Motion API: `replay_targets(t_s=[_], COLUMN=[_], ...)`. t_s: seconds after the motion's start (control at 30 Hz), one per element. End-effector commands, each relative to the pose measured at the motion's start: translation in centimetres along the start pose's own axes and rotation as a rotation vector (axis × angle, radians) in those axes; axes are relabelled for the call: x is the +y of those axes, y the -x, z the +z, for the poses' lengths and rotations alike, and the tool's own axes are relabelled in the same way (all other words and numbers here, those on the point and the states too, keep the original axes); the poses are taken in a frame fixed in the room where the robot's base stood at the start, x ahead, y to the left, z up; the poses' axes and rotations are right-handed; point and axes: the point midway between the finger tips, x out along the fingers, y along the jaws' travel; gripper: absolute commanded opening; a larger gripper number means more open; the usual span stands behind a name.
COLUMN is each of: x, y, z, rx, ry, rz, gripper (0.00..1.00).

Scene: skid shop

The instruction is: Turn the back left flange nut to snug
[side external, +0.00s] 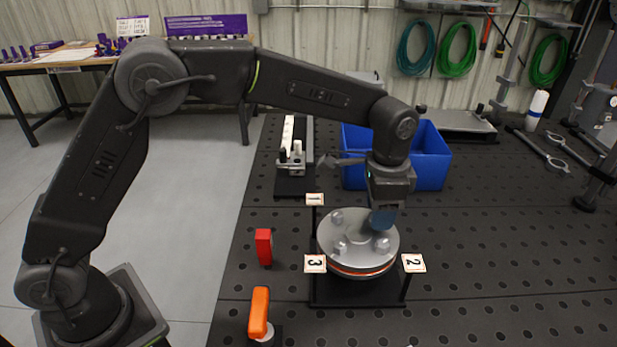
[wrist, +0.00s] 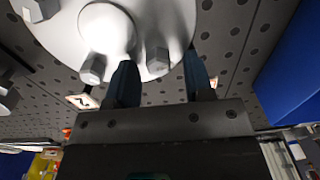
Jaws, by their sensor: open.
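A round grey metal flange (side external: 358,228) with an orange-red band below its rim sits on a black plate. Nuts show at its back left (side external: 337,215), front left (side external: 340,247) and front right (side external: 382,243) in the side view. My gripper (side external: 383,218) points down over the flange's back right edge and hides what lies there. In the wrist view my gripper's two dark blue fingers are open, with one hex nut (wrist: 157,62) between them, nearer the left finger. Whether a finger touches it I cannot tell. Another nut (wrist: 92,68) is left of the fingers.
Number cards 1 (side external: 315,199), 2 (side external: 413,263) and 3 (side external: 315,263) stand around the flange. A blue bin (side external: 428,160) is close behind my gripper. A red block (side external: 264,246) and an orange-handled tool (side external: 259,312) are at left.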

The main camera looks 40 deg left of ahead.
Motion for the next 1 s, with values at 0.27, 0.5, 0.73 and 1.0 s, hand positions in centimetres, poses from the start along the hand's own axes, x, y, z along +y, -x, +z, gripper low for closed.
replay_targets(t_s=[0.27, 0.5, 0.73, 1.0], x=[0.1, -0.1, -0.2, -0.2], y=[-0.3, -0.2, 1.7, 6.8], z=[0.0, 0.1, 0.0, 0.0], rx=[-0.005, -0.004, 0.004, 0.002], ry=[0.082, 0.35, 0.535, 0.532], rz=[0.002, 0.001, -0.001, -0.001], gripper=[0.49, 0.49, 0.49, 0.49])
